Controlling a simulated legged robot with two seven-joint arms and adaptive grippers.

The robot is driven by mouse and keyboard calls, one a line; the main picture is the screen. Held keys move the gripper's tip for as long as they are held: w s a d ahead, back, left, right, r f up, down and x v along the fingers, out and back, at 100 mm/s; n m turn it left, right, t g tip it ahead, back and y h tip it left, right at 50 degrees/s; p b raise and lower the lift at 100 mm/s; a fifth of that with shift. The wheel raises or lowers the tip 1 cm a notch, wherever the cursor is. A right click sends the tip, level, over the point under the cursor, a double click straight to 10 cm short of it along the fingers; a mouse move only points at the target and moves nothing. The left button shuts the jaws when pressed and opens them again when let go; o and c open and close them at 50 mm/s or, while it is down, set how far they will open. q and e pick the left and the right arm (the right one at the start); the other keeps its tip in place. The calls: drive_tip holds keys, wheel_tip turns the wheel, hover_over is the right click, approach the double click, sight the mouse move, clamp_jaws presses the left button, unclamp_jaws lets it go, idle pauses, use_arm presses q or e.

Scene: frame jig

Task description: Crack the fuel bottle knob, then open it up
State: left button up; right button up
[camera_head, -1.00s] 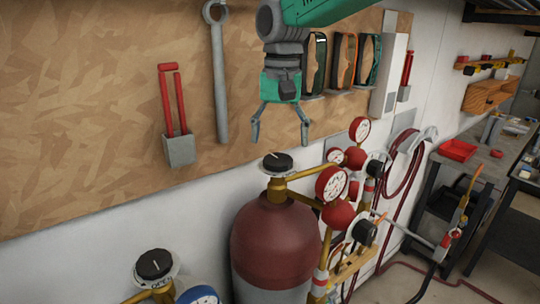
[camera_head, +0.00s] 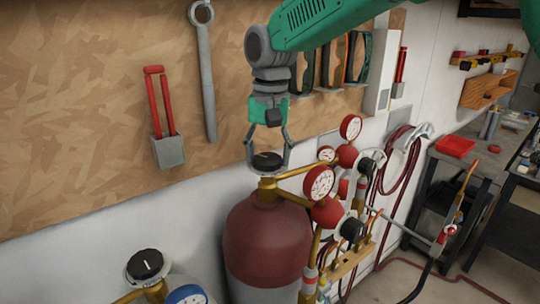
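The fuel bottle is a dark red cylinder (camera_head: 265,240) with a brass valve and a black knob (camera_head: 267,161) on top, a white mark across the knob. My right gripper (camera_head: 268,162) points down from above, its two fingers on either side of this knob and drawn in against its rim. The knob sits level on its valve. My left gripper is out of view.
Red gauges (camera_head: 319,182) and brass regulator pipes stand just right of the knob. Behind is a wooden pegboard (camera_head: 90,100) with a wrench (camera_head: 207,75) and a red-handled tool (camera_head: 160,110). Hoses and a bench with a red tray (camera_head: 455,146) are at the right.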

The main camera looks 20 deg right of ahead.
drive_tip(key=shift+w+d+f, duration=0.1)
drive_tip(key=shift+d+f, duration=0.3)
drive_tip(key=shift+f, duration=0.05)
drive_tip(key=shift+w+a+h, duration=0.1)
drive_tip(key=shift+a+h, duration=0.1)
drive_tip(key=shift+h, duration=0.1)
drive_tip(key=shift+a, duration=0.45)
drive_tip(key=shift+d, duration=0.35)
drive_tip(key=shift+a+r, duration=0.1)
drive_tip(key=shift+a, duration=0.1)
drive_tip(key=shift+n, duration=2.9)
drive_tip(key=shift+r, duration=0.1)
